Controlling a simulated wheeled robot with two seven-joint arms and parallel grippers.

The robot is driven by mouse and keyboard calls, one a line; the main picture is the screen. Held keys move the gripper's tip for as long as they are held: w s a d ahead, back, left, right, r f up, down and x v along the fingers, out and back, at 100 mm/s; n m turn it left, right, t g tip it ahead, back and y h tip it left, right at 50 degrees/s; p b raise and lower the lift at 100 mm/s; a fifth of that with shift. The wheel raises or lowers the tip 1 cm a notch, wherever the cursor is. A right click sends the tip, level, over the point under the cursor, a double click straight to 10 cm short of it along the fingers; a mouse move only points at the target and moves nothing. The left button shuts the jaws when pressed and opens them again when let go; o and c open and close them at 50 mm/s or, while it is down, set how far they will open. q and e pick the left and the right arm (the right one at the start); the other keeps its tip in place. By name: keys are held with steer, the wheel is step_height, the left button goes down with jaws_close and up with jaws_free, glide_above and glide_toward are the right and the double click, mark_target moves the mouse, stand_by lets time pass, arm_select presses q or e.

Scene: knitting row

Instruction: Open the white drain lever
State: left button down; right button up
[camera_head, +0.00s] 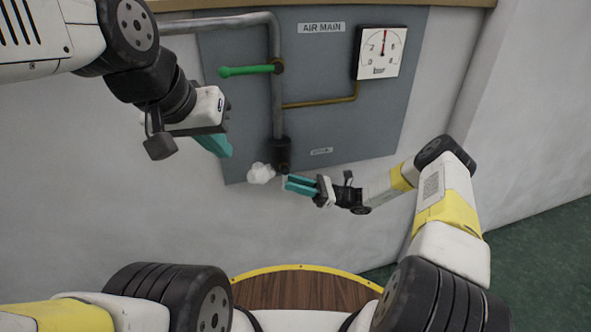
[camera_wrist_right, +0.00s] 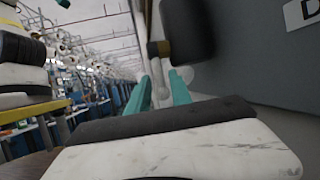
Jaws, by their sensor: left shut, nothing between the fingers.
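The dark drain valve body (camera_head: 282,153) sits at the bottom of the grey pipe, beside a small label that is too small to read surely. A white puff-like shape (camera_head: 260,173) shows just left below it. The white lever is not clear in the head view. In the right wrist view a pale bar (camera_wrist_right: 159,82) shows between my right fingers, below the dark valve end (camera_wrist_right: 187,30). My right gripper (camera_head: 287,184) is open just below the valve, its teal fingers apart; contact cannot be told. My left gripper (camera_head: 226,149) is shut and empty, left of the pipe.
A green lever (camera_head: 246,70) lies level on the pipe, left of it. A gauge (camera_head: 380,53) sits upper right on the grey panel (camera_head: 400,110), joined by a brass tube (camera_head: 320,102). The wall below the panel is clear.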

steer(key=shift+o, duration=0.5)
steer(key=v, duration=0.7)
steer(key=shift+d+f, duration=0.2)
steer(key=shift+d, duration=0.15)
